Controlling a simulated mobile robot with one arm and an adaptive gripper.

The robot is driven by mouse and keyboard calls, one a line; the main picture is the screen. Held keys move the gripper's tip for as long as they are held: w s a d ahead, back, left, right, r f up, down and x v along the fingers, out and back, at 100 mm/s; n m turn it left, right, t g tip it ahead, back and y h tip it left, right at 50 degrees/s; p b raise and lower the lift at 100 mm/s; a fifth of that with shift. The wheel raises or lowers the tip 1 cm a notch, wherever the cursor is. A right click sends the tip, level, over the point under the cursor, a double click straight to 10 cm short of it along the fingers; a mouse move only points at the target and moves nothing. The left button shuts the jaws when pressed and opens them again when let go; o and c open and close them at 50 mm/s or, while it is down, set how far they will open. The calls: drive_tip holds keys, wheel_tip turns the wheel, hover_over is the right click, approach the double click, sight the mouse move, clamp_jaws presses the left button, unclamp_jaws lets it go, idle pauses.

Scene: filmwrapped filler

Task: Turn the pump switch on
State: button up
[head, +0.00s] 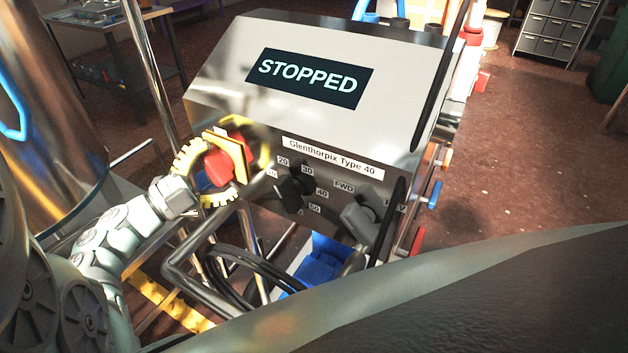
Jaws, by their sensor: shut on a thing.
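The pump switch, with a red knob (222,168) and yellow parts around it, is on the left of the grey control box (300,55). My grey arm reaches in from the lower left. My gripper (212,172) at its end is at the switch and shut on it. Where the fingers touch the knob is hard to make out, and part of the switch face is hidden. The knob's exact angle cannot be told. The display (310,78) on the box reads STOPPED.
A black dial (294,192) with numbers and a grey FWD/REV selector (361,216) sit right of the switch. Frame bars and black hoses (255,265) run below, beside a blue part (320,260). A large shiny metal cylinder (50,110) stands close on the left.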

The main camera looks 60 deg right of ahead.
drive_tip(key=m+b, duration=0.1)
drive_tip(key=m, duration=0.1)
drive_tip(key=m+y+b, duration=0.1)
drive_tip(key=shift+s+d+f+m+b, duration=0.1)
drive_tip(key=shift+s+f+m+b, duration=0.05)
drive_tip(key=shift+f+m+b, duration=0.25)
drive_tip(key=shift+m+y+b, duration=0.5)
drive_tip(key=shift+m+b, duration=0.25)
drive_tip(key=shift+m, duration=0.25)
drive_tip(key=o, duration=1)
drive_tip(key=shift+r, duration=0.1)
drive_tip(key=v, duration=1.2)
drive_tip(key=shift+r, duration=0.1)
